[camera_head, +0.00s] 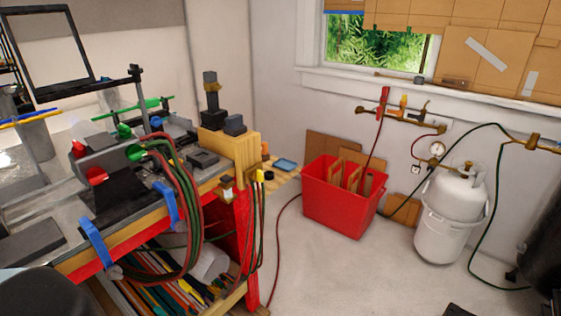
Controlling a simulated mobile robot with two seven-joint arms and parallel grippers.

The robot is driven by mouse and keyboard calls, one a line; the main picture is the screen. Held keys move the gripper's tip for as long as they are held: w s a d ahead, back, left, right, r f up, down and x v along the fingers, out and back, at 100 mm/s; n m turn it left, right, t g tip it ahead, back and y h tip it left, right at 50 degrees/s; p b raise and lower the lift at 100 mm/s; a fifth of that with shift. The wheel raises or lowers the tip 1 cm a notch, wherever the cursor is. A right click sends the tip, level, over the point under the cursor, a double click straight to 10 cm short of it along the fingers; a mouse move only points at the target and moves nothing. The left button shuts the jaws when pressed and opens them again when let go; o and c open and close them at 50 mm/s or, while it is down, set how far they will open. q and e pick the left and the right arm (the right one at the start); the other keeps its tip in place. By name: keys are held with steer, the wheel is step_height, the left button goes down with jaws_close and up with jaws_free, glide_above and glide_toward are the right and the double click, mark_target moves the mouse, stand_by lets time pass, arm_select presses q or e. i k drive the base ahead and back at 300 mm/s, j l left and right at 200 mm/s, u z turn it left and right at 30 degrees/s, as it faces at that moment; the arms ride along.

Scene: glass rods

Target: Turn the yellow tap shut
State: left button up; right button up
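A brass pipe with several taps (400,117) runs along the back wall below the window. Its handles are a red one (384,95) standing up at the left, a small orange-yellow one (403,103) in the middle, and a dark bluish one at the right. A small yellow fitting (260,175) also sits at the workbench's right end, with hoses hanging below it. It is too small to tell which of these is the yellow tap or whether it is turned on. Neither of my grippers can be made out.
The cluttered workbench (135,235) fills the left, with red and green hoses hanging off its edge. A red bin (318,205) with cardboard and a white gas cylinder (446,225) stand by the wall. Hoses trail on the floor; the middle floor (350,275) is mostly clear.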

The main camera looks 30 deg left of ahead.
mark_target(257, 174)
steer(key=i, duration=3.8)
steer(key=u, duration=3.35)
